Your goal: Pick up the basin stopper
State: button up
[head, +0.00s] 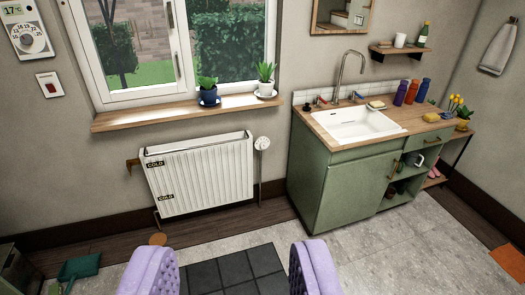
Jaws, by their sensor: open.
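My gripper (232,248) shows at the bottom as two purple, padded fingers. They are wide apart with nothing between them, in front of the dark tiled floor patch. A white basin (352,126) is set in the wooden top of a green cabinet (352,187) to the right, well beyond my gripper. A tall metal tap (347,70) stands behind the basin. I cannot make out the basin stopper for certain. A small dark item (307,107) lies at the counter's back left corner, too small to identify.
A white radiator (200,175) hangs under the wooden windowsill (190,112), which holds two potted plants. Several bottles (412,92) and a sponge (431,117) stand right of the basin. A green dustpan (80,267) lies at lower left. Grey floor (375,250) before the cabinet is clear.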

aim_at(307, 108)
jog(key=i+z, duration=0.1)
jog(key=i, duration=1.1)
jog(key=i+j, duration=0.15)
jog(key=i, duration=1.05)
jog(key=i+l+z, duration=0.25)
jog(key=i, duration=0.65)
jog(key=i+z, duration=0.25)
jog(key=i, duration=0.65)
